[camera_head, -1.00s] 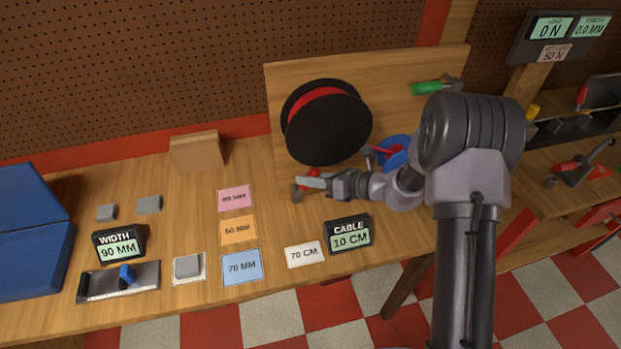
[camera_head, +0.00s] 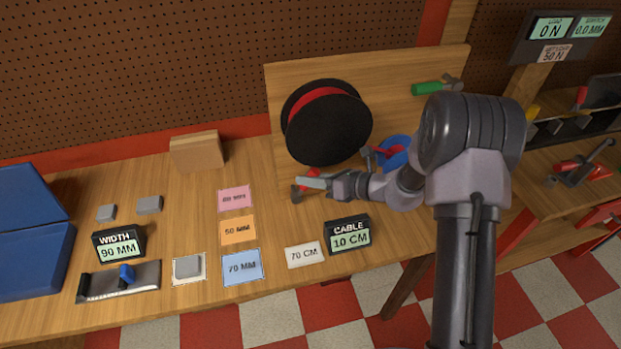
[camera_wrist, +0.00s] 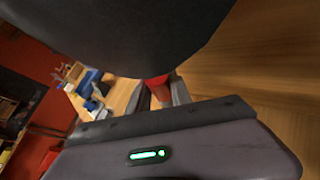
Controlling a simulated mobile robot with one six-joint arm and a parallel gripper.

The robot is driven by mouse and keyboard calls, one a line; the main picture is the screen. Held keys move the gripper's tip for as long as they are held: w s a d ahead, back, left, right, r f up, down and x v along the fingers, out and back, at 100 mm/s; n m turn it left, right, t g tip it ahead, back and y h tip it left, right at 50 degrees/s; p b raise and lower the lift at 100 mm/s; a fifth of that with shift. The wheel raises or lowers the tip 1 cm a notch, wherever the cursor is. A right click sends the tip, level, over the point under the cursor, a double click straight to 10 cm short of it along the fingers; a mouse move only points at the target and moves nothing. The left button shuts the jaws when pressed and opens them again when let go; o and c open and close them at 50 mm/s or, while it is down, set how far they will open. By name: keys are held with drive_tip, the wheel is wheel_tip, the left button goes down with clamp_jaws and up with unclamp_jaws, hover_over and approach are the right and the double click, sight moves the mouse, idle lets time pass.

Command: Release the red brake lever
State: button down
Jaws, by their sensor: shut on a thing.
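The red brake lever (camera_head: 313,173) shows as a small red piece below the black drum, mostly hidden behind my gripper. My gripper (camera_head: 300,188) reaches left, low in front of the wooden backboard, with its fingers at the lever. In the wrist view the red lever (camera_wrist: 157,82) sits between the two grey fingers of my gripper (camera_wrist: 161,94), which are shut on it. The black drum (camera_head: 330,138) with a red band stands just above the gripper in the head view. A large dark round shape, likely that drum, fills the top of the wrist view (camera_wrist: 120,35).
A blue reel (camera_head: 394,150) with a red part is behind my forearm. A green-handled tool (camera_head: 428,88) is on the backboard (camera_head: 400,70). The cable display (camera_head: 348,234) reading 10 CM and several labelled cards are in front.

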drive_tip(key=shift+f, duration=0.1)
idle(0.5)
drive_tip(key=y+b, duration=0.1)
drive_tip(key=d+f+m+y+b, duration=0.1)
drive_tip(key=b, duration=0.1)
drive_tip(key=d+f+m+y+b, duration=0.1)
drive_tip(key=shift+w+d+y+b, duration=0.15)
drive_tip(key=shift+w+y+b, duration=0.1)
drive_tip(key=shift+y+b, duration=0.05)
drive_tip(key=c, duration=1.5)
unclamp_jaws()
drive_tip(key=shift+o, duration=0.2)
